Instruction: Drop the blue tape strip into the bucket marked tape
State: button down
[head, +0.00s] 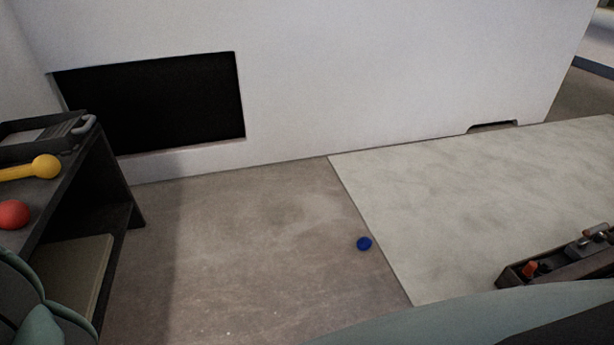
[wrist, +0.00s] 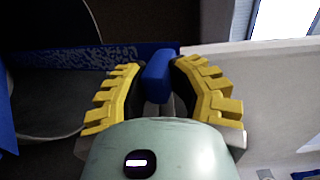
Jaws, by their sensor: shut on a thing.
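In the wrist view, my gripper (wrist: 160,90) has its two yellow ridged fingers closed on a blue piece, the blue tape strip (wrist: 158,72). The strip's upper end stands out between the fingertips; its lower part is hidden between them. The bucket marked tape cannot be made out in either view. My gripper's fingers do not show in the head view.
In the wrist view, a speckled blue band (wrist: 85,56) lies behind the fingers. In the head view, a dark shelf unit (head: 120,190) stands left, a small blue round object (head: 364,243) lies on the floor, and a tool tray (head: 515,276) sits right. The middle floor is mostly clear.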

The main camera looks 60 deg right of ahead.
jog(key=shift+d+f, duration=0.1)
jog(key=shift+f, duration=0.55)
grip_release()
jog(key=shift+r, duration=0.1)
dwell(0.3)
dwell(0.7)
jog(key=p+v, duration=0.2)
jog(key=v, duration=0.5)
jog(key=shift+d, duration=0.15)
dwell(0.4)
jog(key=shift+s+r+p, duration=0.15)
jog(key=shift+p, duration=0.15)
jog(key=shift+r+p, duration=1.8)
jog(key=shift+r, duration=0.5)
